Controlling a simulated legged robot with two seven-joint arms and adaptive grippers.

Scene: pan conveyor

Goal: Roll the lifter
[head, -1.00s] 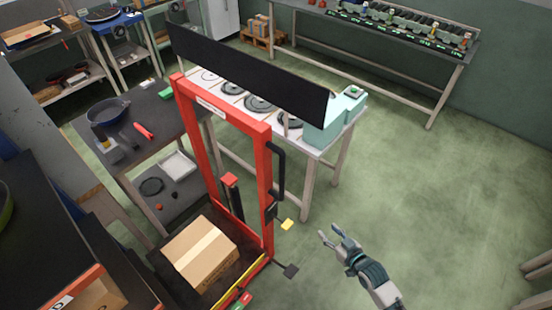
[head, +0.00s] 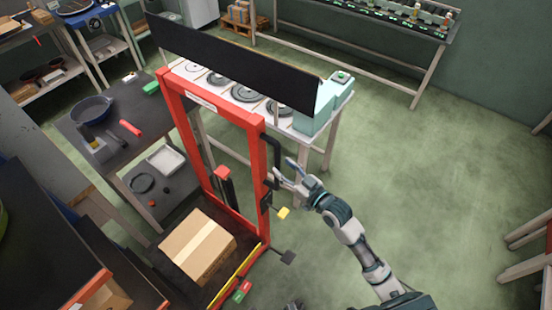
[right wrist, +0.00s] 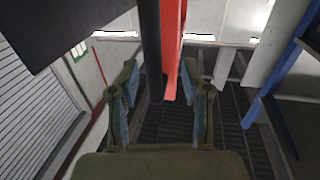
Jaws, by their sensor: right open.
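The lifter (head: 256,128) is a tall red frame with a low dark platform, standing left of centre in the head view. A black bar handle (head: 277,150) is on its right post. My right gripper (head: 287,172) is open beside that handle. In the right wrist view, the black handle (right wrist: 150,45) runs down between the fingers of my open right gripper (right wrist: 160,85), with the red post (right wrist: 173,45) just behind. Whether a finger touches the handle, I cannot tell. My left gripper is not in view.
A cardboard box (head: 197,246) sits on the lifter's platform. A white table (head: 313,137) with round plates stands behind, below a long black panel (head: 230,62). A dark workbench (head: 140,105) is to the left.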

